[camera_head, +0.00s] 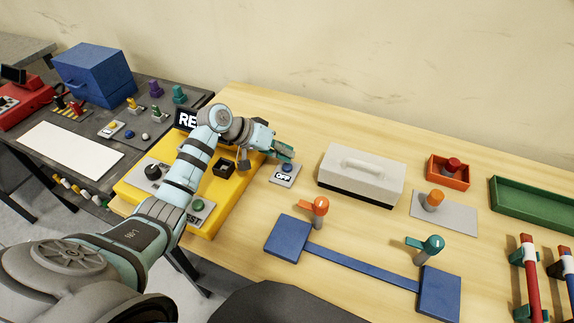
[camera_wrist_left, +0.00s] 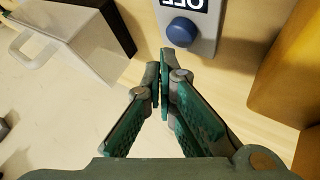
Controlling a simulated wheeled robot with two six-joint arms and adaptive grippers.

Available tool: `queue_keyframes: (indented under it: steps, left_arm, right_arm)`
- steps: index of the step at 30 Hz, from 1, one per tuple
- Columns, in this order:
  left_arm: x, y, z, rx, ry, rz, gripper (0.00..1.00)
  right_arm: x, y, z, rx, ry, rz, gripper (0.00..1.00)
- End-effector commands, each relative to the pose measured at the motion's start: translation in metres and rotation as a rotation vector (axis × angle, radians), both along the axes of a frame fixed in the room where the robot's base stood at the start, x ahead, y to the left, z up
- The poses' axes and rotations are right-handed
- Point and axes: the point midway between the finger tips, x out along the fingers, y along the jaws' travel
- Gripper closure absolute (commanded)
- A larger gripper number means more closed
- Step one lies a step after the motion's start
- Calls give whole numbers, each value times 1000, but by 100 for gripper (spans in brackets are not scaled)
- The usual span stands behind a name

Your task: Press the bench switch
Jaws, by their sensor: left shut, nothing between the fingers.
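The bench switch (camera_head: 275,181) is a small grey plate with a blue round button (camera_head: 287,167) and a label that reads OFF. It lies on the wooden bench just right of the yellow panel. In the left wrist view, the blue button (camera_wrist_left: 182,32) and part of the label show at the top. My left gripper (camera_head: 289,153) is shut and empty, its fingertips close to the button. In the left wrist view, the fingertips (camera_wrist_left: 166,58) appear just below the button, with a small gap in the picture. Their height above it is hard to tell. My right gripper is not in view.
The yellow panel (camera_head: 143,190) with a knob and a green button lies left, partly under my left arm. A white-and-black block with a handle (camera_head: 357,180) stands right of the switch. Blue blocks joined by a bar (camera_head: 360,268) lie in front. Bench behind the switch is clear.

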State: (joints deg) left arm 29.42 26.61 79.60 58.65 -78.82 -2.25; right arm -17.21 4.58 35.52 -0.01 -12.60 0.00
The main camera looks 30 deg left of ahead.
Motion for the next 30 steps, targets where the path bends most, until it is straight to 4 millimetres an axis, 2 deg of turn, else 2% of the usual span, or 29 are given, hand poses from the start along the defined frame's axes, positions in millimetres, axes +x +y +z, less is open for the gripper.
queue_keyframes:
  steps: [30]
  left_arm:
    - [0,0,-8,0,0,0,100]
  right_arm:
    - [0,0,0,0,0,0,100]
